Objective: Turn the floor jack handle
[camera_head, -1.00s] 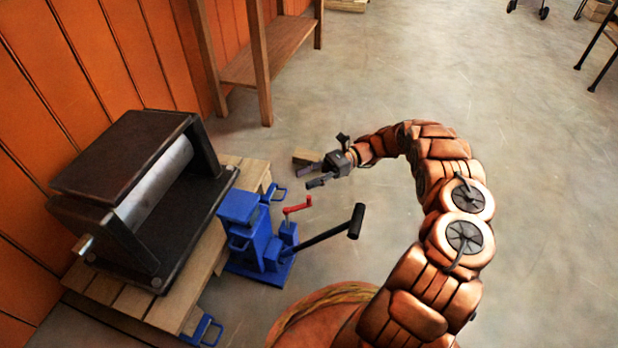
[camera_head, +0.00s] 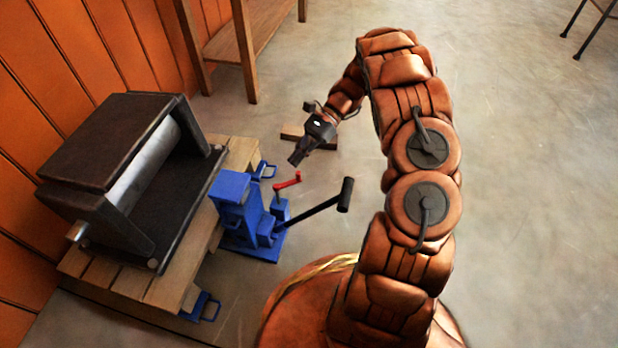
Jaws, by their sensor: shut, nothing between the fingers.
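The blue floor jack (camera_head: 238,207) stands on the concrete floor against the right side of the wooden pallet. Its long black handle (camera_head: 318,208) slants up to the right and ends in a thick black grip (camera_head: 346,194). A small red crank (camera_head: 287,182) sits on top of the jack's right part. My gripper (camera_head: 296,160) is shut and empty. In the picture it is just above the red crank, apart from it, pointing down and left. How high it is above the crank is hard to tell.
A dark hand press (camera_head: 115,150) with a metal roller rests on the pallet (camera_head: 160,284) at left. A small wooden block (camera_head: 292,132) lies on the floor behind my gripper. A wooden shelf (camera_head: 240,42) stands by the orange wall.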

